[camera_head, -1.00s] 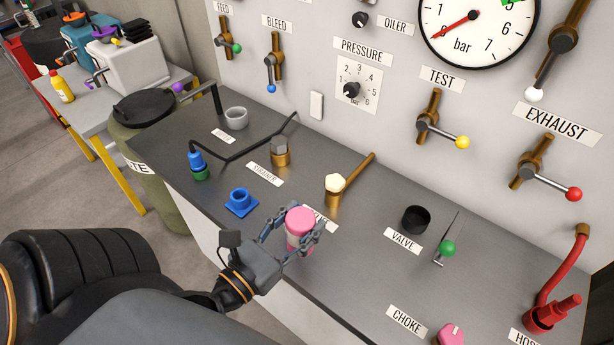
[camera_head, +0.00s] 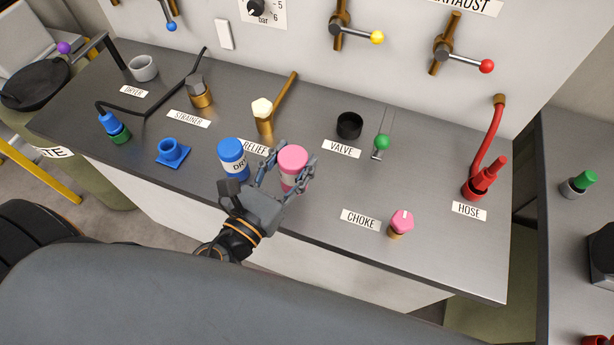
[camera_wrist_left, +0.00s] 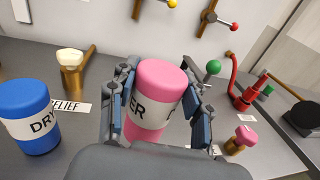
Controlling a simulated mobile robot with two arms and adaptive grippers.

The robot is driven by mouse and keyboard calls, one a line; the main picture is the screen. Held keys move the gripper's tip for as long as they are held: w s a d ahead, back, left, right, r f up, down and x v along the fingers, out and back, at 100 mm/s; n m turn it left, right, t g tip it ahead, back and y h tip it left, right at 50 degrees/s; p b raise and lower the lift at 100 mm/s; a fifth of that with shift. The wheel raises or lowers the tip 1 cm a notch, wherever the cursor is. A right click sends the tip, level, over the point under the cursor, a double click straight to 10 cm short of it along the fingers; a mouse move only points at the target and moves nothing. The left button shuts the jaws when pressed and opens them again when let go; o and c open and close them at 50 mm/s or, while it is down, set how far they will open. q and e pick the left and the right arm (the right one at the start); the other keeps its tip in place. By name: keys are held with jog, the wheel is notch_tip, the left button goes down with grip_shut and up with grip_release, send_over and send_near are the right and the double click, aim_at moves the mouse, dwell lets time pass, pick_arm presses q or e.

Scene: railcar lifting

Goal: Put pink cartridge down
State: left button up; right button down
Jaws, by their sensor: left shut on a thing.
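My left gripper (camera_head: 288,172) is shut on the pink cartridge (camera_head: 293,158), with a finger on each side. The cartridge has a pink cap and a white label band; it is upright, slightly tilted in the left wrist view (camera_wrist_left: 162,78). It is over the front half of the dark bench top (camera_head: 330,215), right of a blue cartridge (camera_head: 232,152). Its lower end is partly hidden by the gripper, so I cannot tell whether it touches the bench. The blue cartridge also shows in the left wrist view (camera_wrist_left: 25,100). My right gripper is not in view.
The brass relief valve (camera_head: 264,117) stands behind the cartridges. A black cup (camera_head: 349,125) and green-knobbed lever (camera_head: 382,142) are to the right. The pink choke knob (camera_head: 402,222) and red hose (camera_head: 481,180) are further right. Bare bench lies between the gripper and the choke label (camera_head: 360,220).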

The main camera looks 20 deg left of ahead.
pick_arm(q)
jog(key=d+f, duration=0.1)
jog(key=w+d+f, duration=0.1)
jog(key=f, duration=0.1)
jog(key=shift+w+d, duration=0.15)
jog(key=shift+d, duration=0.05)
notch_tip(320, 180, down, 3)
jog(key=shift+f+b, duration=0.1)
jog(key=shift+b, duration=0.2)
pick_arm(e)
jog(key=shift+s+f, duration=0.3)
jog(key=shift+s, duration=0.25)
pick_arm(q)
jog(key=shift+f, duration=0.15)
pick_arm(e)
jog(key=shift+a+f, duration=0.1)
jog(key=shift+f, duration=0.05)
pick_arm(q)
jog(key=o, duration=1.5)
jog(key=shift+c, duration=0.2)
